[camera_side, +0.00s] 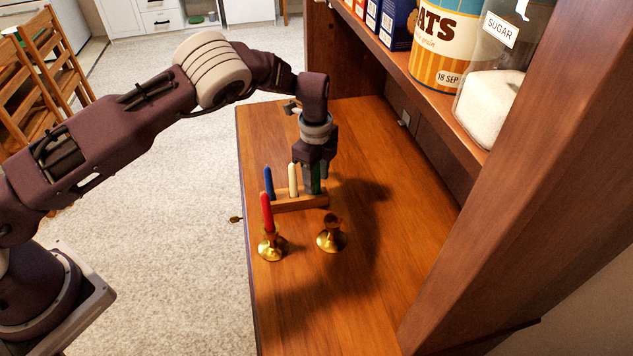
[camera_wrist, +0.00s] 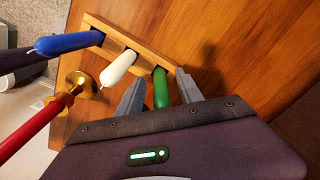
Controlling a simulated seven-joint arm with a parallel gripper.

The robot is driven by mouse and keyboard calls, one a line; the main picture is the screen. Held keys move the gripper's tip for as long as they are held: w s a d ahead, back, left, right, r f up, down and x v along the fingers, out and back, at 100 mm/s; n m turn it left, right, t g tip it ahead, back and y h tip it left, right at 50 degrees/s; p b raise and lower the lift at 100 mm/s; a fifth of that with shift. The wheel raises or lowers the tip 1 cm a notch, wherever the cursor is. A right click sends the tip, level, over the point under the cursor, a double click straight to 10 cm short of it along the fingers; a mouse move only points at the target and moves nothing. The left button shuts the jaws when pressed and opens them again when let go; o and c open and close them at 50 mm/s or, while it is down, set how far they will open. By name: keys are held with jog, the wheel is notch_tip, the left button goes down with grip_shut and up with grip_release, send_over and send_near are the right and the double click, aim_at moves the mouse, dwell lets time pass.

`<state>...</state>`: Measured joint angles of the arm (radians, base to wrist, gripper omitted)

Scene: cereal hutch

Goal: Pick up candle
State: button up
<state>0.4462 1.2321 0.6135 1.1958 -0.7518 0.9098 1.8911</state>
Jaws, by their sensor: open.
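A green candle (camera_wrist: 160,90) stands in the end slot of a wooden rack (camera_side: 296,204). My gripper (camera_wrist: 160,76) is open, pointing down, with one finger on each side of the green candle. In the side view my gripper (camera_side: 313,182) hides most of that candle. I cannot tell whether either finger touches it. A white candle (camera_side: 293,180) and a blue candle (camera_side: 268,183) stand upright in the same rack, the white one close to my gripper. A red candle (camera_side: 267,212) stands in a brass holder (camera_side: 271,247) in front of the rack.
An empty brass holder (camera_side: 331,238) stands right of the red candle's holder. The wooden counter (camera_side: 320,300) is clear in front. A shelf at upper right carries an oats canister (camera_side: 443,45) and a sugar jar (camera_side: 498,75). A thick hutch side panel (camera_side: 530,190) rises at right.

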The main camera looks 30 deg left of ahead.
grip_shut()
notch_tip(320, 180, up, 10)
jog(key=shift+r, duration=0.1)
dwell(0.5)
